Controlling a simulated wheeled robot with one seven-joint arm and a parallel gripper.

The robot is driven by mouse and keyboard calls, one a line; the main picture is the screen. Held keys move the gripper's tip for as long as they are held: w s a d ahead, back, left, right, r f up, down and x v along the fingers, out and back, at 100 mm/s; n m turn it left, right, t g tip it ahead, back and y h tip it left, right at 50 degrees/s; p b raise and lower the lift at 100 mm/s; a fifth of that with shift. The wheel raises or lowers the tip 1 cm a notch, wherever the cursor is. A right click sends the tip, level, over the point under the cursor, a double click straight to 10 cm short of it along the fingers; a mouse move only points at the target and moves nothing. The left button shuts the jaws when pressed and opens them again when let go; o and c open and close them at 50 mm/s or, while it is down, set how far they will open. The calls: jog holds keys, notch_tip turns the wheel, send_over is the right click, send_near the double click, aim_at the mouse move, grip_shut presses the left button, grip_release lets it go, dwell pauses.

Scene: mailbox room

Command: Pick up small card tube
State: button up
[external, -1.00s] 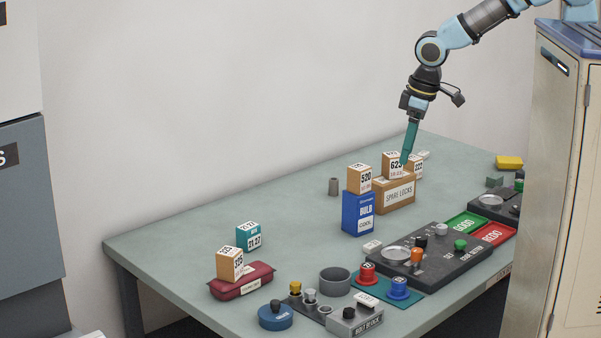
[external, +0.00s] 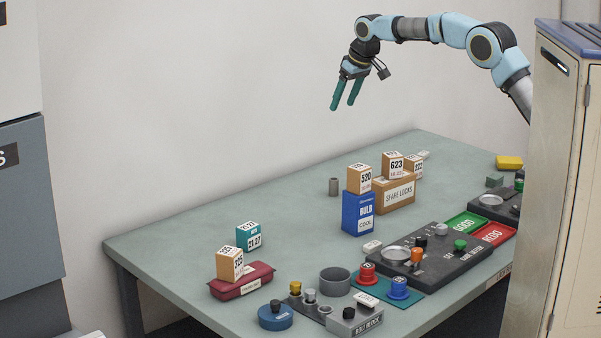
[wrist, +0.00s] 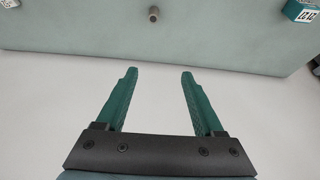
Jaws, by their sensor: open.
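The small card tube, as I take it, is a short grey-brown cylinder (external: 333,186) standing upright near the table's back edge, left of the blue box. It also shows in the wrist view as a small tube (wrist: 154,14) at the top middle. My gripper (external: 343,106) is open and empty, with green fingers apart, high above the table and well above the tube. In the wrist view my gripper (wrist: 159,73) points toward the tube, with the pale wall and the table's back edge between them.
Right of the tube stands a blue box (external: 358,216) with a tan cube (external: 359,180) on top. A Spare Locks box (external: 387,198) carries more cubes. A teal cube (external: 249,236) and a maroon pouch (external: 245,283) lie to the left.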

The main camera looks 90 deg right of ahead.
jog(key=d+f, duration=0.1)
jog(key=d, duration=0.1)
send_near(334, 179)
jog(key=p+x, duration=0.1)
jog(key=x, duration=0.3)
jog(key=shift+w+a, duration=0.1)
jog(key=shift+w, duration=0.1)
jog(key=shift+p+x, duration=1.2)
jog(key=shift+x, duration=1.9)
jog(key=shift+s, duration=0.2)
jog(key=shift+c, duration=0.4)
grip_shut()
